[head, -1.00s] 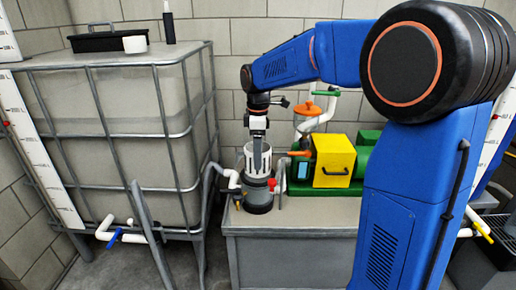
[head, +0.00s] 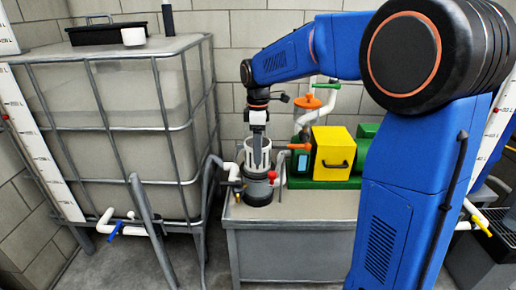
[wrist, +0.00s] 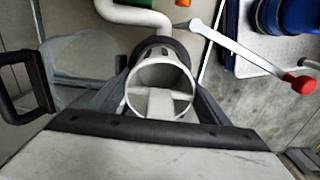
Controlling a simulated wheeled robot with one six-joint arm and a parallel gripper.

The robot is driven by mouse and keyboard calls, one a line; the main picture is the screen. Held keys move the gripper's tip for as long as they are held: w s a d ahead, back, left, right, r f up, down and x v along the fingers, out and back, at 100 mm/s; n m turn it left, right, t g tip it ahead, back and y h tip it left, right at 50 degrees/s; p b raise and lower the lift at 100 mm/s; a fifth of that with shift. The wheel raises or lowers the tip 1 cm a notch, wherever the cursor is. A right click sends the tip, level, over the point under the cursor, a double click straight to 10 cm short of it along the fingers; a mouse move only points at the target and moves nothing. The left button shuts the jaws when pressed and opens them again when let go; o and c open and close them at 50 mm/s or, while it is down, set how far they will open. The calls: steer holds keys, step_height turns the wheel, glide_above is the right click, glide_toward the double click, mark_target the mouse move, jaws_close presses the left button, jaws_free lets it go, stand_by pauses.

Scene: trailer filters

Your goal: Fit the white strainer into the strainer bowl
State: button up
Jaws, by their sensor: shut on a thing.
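The white strainer (head: 266,150) is a slotted white cylinder, upright in the head view. My gripper (head: 257,158) reaches down from above and is shut on it. In the wrist view, the strainer's round open top (wrist: 133,88) faces me, with a bar across its inside. The dark strainer bowl (head: 258,191) stands on the bench directly below the strainer, and its dark rim (wrist: 178,45) shows behind the strainer in the wrist view. The strainer's lower end meets the bowl's top in the head view. I cannot tell how deep it sits inside.
A grey bench (head: 300,206) carries the bowl. White pipe (head: 229,170), a red knob (head: 272,175) and a yellow pump box (head: 332,152) stand close around it. A caged tank (head: 130,120) stands left. The bench front is clear.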

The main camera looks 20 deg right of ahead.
steer(key=shift+f, duration=2.5)
stand_by(0.7)
steer(key=o, duration=1.3)
steer(key=shift+f, duration=0.1)
steer(key=shift+c, duration=0.2)
step_height(320, 180, up, 18)
steer(key=shift+f, duration=0.25)
